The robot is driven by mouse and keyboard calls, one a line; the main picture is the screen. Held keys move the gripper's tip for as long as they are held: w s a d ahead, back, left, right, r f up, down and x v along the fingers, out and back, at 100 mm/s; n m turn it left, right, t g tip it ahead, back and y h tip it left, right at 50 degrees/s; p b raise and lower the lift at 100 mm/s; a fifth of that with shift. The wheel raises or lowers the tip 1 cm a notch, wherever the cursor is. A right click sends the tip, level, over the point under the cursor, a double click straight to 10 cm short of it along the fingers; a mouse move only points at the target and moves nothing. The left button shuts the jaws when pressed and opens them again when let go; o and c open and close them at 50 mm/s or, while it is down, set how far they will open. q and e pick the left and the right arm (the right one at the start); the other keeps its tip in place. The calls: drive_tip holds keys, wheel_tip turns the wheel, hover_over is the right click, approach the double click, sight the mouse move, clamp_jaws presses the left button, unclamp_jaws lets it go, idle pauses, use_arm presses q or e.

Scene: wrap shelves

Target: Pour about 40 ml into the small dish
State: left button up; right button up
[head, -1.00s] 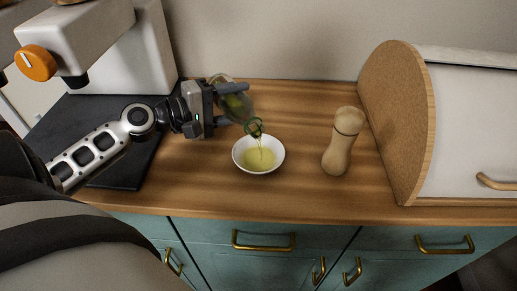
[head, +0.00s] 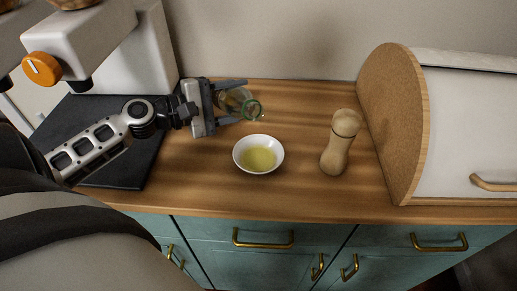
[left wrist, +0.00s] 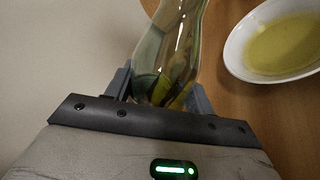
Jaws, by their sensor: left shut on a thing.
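My left gripper (head: 232,103) is shut on a glass bottle (head: 233,99) with a green rim at its mouth, holding it behind and left of the dish. The bottle is tilted, its mouth toward the right, and no stream shows from it. In the left wrist view the bottle (left wrist: 170,50) sits between the fingers, with some yellow-green liquid inside. The small white dish (head: 240,160) stands on the counter with a pool of yellow liquid in it; it also shows in the left wrist view (left wrist: 236,62). My right gripper is not in view.
A wooden mill (head: 341,143) stands right of the dish. A bread box (head: 398,130) with a wooden side is further right. A white appliance with an orange knob (head: 41,69) is at the left by a dark mat (head: 120,170). The counter in front of the dish is clear.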

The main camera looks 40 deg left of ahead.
use_arm(q)
drive_tip(key=shift+r, duration=0.1)
idle(0.3)
drive_tip(key=shift+n+p, duration=0.3)
drive_tip(key=shift+p, duration=0.1)
drive_tip(key=shift+d, duration=0.1)
